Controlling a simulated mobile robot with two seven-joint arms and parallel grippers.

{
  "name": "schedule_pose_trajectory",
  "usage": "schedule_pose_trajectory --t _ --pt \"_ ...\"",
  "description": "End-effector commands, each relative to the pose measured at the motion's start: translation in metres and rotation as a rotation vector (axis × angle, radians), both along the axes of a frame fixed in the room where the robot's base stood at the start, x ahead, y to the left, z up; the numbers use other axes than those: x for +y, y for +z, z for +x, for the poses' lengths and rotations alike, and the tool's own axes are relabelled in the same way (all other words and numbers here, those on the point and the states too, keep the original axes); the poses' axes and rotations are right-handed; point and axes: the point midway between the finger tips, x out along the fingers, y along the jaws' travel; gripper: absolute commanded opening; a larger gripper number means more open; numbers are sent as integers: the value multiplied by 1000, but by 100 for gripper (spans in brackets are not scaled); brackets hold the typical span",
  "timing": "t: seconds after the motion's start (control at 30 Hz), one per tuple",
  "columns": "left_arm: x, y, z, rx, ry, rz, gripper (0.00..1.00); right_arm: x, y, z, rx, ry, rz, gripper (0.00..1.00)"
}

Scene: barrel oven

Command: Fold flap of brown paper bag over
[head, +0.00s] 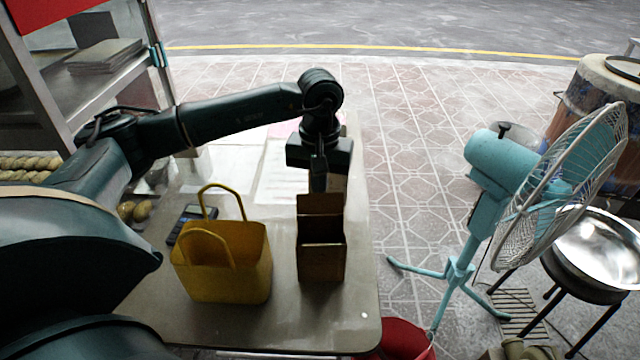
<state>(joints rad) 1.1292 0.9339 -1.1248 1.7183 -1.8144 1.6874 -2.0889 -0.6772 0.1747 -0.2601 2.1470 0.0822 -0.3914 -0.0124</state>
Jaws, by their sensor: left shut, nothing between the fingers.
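The brown paper bag (321,262) stands upright on the table, right of its middle. Its top is open, and a flap (320,205) stands up at its far side. My left gripper (318,190) points down just behind the flap, with its fingers shut and empty. The fingertips are partly hidden behind the flap, so I cannot tell whether they touch it. My right gripper is not in view.
A yellow bag with handles (222,262) stands left of the brown bag on the grey table (340,325). A calculator (190,224) and papers (285,180) lie behind. A turquoise fan (500,170) stands on the tiled floor to the right. A glass cabinet (100,75) is at the left.

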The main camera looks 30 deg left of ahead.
Motion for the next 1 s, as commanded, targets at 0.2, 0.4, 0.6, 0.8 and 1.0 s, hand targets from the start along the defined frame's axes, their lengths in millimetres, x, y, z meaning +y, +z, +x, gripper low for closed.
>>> schedule_pose_trajectory --t 0.2,0.4,0.6,0.8,1.0 --pt "-5 -2 -8 0 -1 0 0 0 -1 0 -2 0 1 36" --pt "-11 -3 -16 0 -1 0 0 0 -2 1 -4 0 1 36" --pt "-16 -4 -23 0 0 0 0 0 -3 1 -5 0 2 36" --pt "-17 -4 -24 0 0 0 0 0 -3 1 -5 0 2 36" --pt "-17 -4 -24 0 0 0 0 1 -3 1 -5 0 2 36"
